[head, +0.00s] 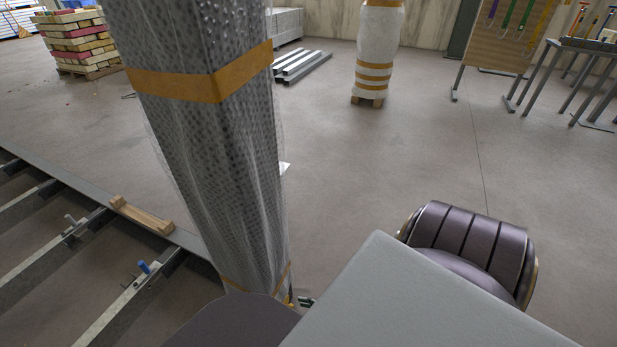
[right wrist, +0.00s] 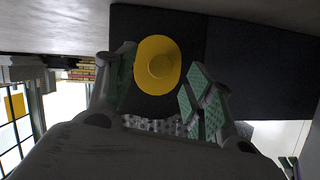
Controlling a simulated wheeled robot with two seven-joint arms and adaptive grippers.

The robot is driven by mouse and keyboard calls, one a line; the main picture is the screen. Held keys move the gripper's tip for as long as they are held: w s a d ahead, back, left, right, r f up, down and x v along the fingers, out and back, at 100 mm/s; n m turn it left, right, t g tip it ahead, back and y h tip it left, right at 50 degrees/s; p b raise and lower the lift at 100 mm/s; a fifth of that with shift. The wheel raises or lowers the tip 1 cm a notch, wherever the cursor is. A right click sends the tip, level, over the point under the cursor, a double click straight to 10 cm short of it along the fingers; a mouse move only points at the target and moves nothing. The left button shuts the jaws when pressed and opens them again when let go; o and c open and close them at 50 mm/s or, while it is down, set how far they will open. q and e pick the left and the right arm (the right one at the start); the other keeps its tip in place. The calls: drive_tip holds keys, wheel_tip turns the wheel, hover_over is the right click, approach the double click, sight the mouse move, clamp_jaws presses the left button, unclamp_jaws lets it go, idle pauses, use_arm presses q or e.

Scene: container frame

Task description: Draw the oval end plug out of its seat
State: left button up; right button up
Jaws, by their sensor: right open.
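The oval end plug (right wrist: 158,65) is yellow, with a round raised knob in its middle. In the right wrist view it sits against a dark face (right wrist: 240,60). Its seat edge is hidden behind it. My right gripper (right wrist: 160,92) is open, with green-padded fingers on the left and right of the plug. The left finger is close to the plug's left edge; I cannot tell whether it touches. In the head view only a small green and dark bit of my right gripper (head: 304,301) shows, low beside the wrapped column. The plug is hidden there. My left gripper is not in view.
A tall column (head: 215,150) in bubble wrap with orange tape stands close in front. Metal rails (head: 115,300) with a blue-knobbed clamp (head: 145,267) and a wooden block (head: 142,214) lie at left. Another wrapped column (head: 379,45) stands farther back. The middle floor is clear.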

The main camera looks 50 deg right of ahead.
sight(292, 308)
drive_tip(key=shift+b+x, duration=0.65)
drive_tip(key=shift+x, duration=1.2)
drive_tip(key=shift+c, duration=0.4)
drive_tip(key=c, duration=0.9)
